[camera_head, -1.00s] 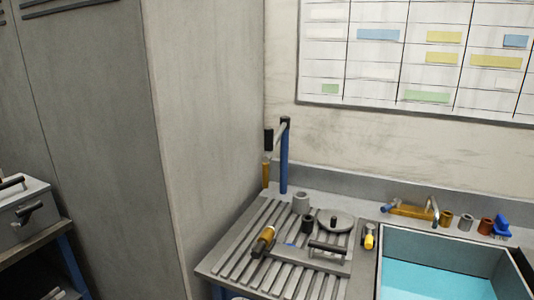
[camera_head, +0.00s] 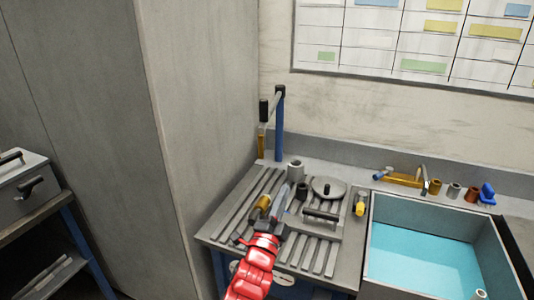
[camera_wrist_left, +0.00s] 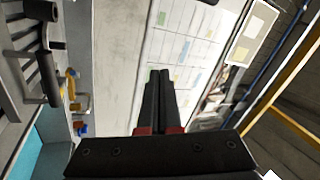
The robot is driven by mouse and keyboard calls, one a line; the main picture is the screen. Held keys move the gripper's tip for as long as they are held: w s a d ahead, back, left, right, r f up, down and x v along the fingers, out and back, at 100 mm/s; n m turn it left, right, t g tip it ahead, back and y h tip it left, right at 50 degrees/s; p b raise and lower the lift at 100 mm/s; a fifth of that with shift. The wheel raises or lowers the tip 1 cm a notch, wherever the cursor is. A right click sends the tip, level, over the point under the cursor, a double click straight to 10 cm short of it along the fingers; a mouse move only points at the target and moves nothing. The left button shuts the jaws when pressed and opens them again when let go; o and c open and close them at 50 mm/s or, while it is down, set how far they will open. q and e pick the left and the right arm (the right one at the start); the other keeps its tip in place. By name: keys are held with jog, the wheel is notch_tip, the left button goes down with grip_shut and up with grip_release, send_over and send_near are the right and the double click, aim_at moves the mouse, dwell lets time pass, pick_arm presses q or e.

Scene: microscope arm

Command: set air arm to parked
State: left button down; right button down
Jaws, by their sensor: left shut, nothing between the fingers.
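The air arm stands at the back left corner of the sink unit. It has a blue upright post (camera_head: 279,130), a short grey arm (camera_head: 272,104) at its top, and a black block (camera_head: 264,112) with an orange-yellow part (camera_head: 262,143) hanging from the arm's left end. My left gripper (camera_head: 274,222) reaches in from the bottom over the slatted drainboard, in front of and below the air arm and apart from it. In the left wrist view its two dark fingers (camera_wrist_left: 159,92) are together with nothing between them. My right gripper is not in view.
The slatted drainboard (camera_head: 233,212) holds a grey cup (camera_head: 295,171), a round lid (camera_head: 328,187), a black-handled plate and a yellow-and-black item (camera_head: 360,204). A water-filled sink (camera_head: 420,250) lies right. A tall grey cabinet (camera_head: 195,120) stands close left of the air arm.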

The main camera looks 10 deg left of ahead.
pick_arm(q)
jog(key=w+a+r+g+y+p, duration=0.1)
jog(key=w+a+y+p, duration=0.1)
jog(key=w, duration=0.4)
jog(key=w+a+r+m+g+y+p, duration=0.1)
jog(key=w+a+r+g+y+p, duration=0.1)
jog(key=w, duration=0.5)
jog(key=a+y+p, duration=0.1)
jog(key=a+p, duration=0.1)
jog(key=p, duration=0.1)
jog(key=shift+a+g, duration=0.15)
jog(key=shift+g, duration=0.15)
